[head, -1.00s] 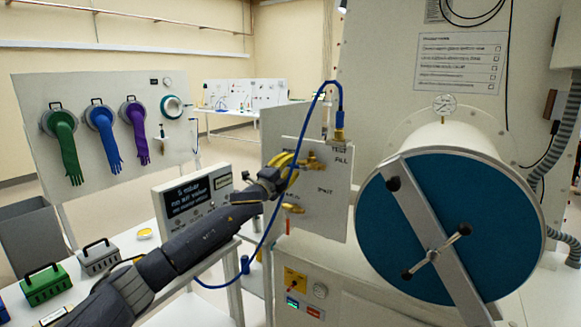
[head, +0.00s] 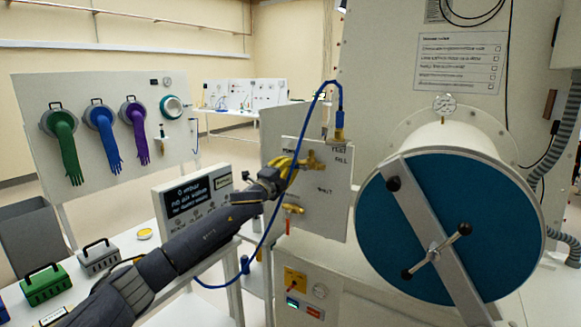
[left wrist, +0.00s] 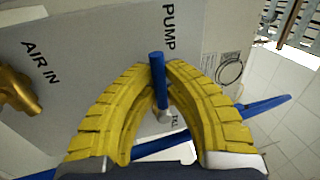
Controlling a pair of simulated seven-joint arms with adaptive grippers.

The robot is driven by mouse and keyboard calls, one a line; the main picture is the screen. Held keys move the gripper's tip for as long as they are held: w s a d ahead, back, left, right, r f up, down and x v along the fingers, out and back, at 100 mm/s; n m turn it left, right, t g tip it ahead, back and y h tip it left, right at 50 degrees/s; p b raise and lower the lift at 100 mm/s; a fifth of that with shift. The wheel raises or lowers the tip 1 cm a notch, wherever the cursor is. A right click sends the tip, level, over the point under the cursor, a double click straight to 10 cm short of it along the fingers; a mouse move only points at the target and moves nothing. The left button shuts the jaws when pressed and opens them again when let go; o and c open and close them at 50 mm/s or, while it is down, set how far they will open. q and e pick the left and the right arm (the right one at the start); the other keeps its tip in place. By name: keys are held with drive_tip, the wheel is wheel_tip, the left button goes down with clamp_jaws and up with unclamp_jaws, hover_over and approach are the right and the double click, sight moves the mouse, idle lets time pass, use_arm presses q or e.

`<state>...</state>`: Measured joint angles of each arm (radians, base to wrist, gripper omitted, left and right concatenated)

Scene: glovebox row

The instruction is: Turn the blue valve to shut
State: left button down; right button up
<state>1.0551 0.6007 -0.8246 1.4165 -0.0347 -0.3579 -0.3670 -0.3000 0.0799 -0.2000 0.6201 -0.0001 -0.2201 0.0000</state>
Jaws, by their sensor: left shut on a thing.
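The blue valve's lever (left wrist: 157,75) stands between the yellow fingers of my left gripper (left wrist: 162,66) in the left wrist view, beside the word PUMP on the grey panel. The fingers are shut on it. In the head view my left gripper (head: 289,166) is at the left part of the valve panel (head: 325,215) and hides the blue lever. My right gripper is not in view.
A brass valve (head: 313,160) and a red-handled valve (head: 293,209) are close to the gripper. A blue hose (head: 272,215) hangs beside my left arm. A display box (head: 195,205) stands left; the round blue door (head: 440,190) is at right.

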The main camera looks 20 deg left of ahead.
use_arm(q)
drive_tip(key=shift+f+n, duration=0.15)
drive_tip(key=shift+n, duration=0.15)
drive_tip(key=shift+s+d+f+n+g+y, duration=0.25)
drive_tip(key=shift+d+f+n+y, duration=0.55)
drive_tip(key=shift+n, duration=2.45)
drive_tip(key=shift+s+d+f+n+g+y, duration=0.25)
drive_tip(key=shift+d+f+n+y, duration=0.55)
drive_tip(key=shift+n, duration=2.4)
drive_tip(key=shift+s+d+f+n+g+y, duration=0.35)
drive_tip(key=shift+d+f+n, duration=0.8)
drive_tip(key=shift+n, duration=2.1)
drive_tip(key=shift+w, duration=0.1)
drive_tip(key=c, duration=1.4)
unclamp_jaws()
drive_tip(key=shift+c, duration=0.2)
